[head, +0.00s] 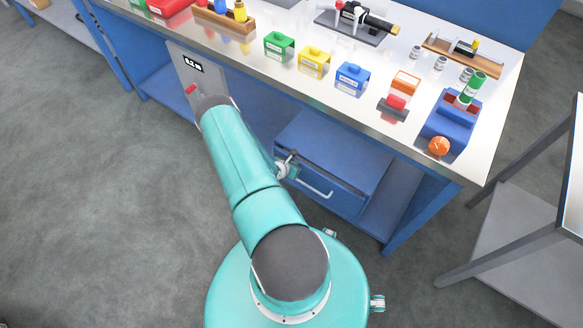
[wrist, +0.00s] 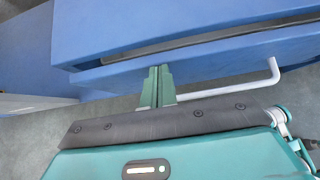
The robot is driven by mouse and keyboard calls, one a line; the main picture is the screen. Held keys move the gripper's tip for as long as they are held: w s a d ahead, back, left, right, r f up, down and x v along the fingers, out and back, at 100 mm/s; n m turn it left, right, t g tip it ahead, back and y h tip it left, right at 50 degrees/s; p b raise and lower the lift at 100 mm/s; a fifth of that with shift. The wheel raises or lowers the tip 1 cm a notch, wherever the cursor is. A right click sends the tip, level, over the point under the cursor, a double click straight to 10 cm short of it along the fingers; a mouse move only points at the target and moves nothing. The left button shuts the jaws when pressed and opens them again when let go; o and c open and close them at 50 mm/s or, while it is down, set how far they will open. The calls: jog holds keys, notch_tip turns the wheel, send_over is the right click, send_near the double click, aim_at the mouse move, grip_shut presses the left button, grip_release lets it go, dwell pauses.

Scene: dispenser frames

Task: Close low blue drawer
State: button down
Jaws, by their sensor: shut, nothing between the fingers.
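The low blue drawer (head: 328,190) is under the workbench in the head view, with a pale bar handle (head: 314,187) on its front. In the wrist view a narrow grey gap shows behind the top edge of the drawer front (wrist: 215,62), so it stands slightly open. My gripper (wrist: 157,76) is shut and empty, its green fingers pointing at the drawer front beside the handle (wrist: 230,92). I cannot tell whether the fingertips touch the front.
The workbench top (head: 385,125) above carries several coloured blocks and fixtures. A grey panel with a red knob (head: 192,88) stands left of the drawer. A grey table (head: 520,235) is at the right. Open floor (head: 100,200) lies to the left.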

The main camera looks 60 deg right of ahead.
jog(key=shift+s+d+r, duration=0.1)
jog(key=shift+d, duration=0.55)
